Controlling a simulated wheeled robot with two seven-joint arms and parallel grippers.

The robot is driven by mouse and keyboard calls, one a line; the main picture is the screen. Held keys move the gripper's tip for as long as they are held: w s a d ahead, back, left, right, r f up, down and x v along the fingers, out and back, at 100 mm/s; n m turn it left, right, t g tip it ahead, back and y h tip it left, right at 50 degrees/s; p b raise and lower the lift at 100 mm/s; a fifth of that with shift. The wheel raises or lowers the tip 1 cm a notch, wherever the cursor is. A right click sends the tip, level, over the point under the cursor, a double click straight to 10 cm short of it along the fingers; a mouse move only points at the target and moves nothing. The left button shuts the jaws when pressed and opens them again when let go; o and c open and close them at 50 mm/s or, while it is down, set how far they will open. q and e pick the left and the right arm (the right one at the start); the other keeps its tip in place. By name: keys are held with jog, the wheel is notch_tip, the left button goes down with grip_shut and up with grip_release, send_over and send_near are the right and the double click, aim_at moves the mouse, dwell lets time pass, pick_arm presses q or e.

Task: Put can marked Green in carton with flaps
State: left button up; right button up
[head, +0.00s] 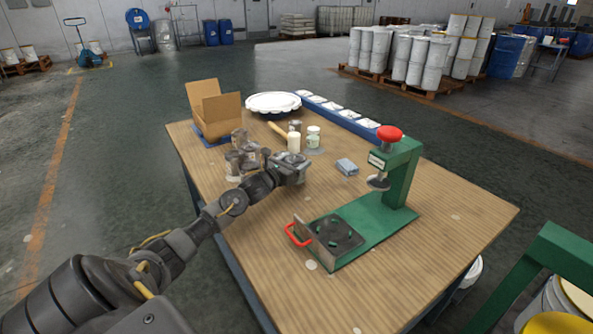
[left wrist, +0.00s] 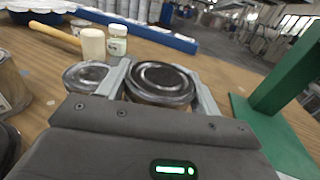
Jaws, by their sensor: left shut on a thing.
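The brown carton with raised flaps (head: 216,122) stands at the back left of the table. My left gripper (head: 291,172) is shut on a metal can with a dark lid (left wrist: 160,82), near the table's middle. In the left wrist view the can sits between the two fingers; its marking is not readable. Another can (left wrist: 87,76) stands close by the left finger. Several grey cans (head: 240,155) stand left of the gripper, partly hidden behind my arm. I cannot tell which can is marked Green. My right gripper is not in view.
A green press (head: 398,180) with a red knob stands right. A white round lid-like tray (head: 273,102) and a blue rail (head: 345,119) line the back.

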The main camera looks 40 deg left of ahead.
pick_arm(q)
jog(key=shift+w+f, duration=0.25)
jog(key=shift+f, duration=0.3)
jog(key=shift+d+f+p, duration=0.2)
jog(key=shift+f+p, duration=0.3)
jog(key=shift+f, duration=0.7)
jog(key=o, duration=0.9)
jog(key=shift+s, duration=0.1)
jog(key=s, duration=0.6)
jog(key=s+b, duration=0.1)
jog(key=s, duration=0.5)
jog(key=shift+a+f, duration=0.1)
jog(key=shift+f, duration=0.1)
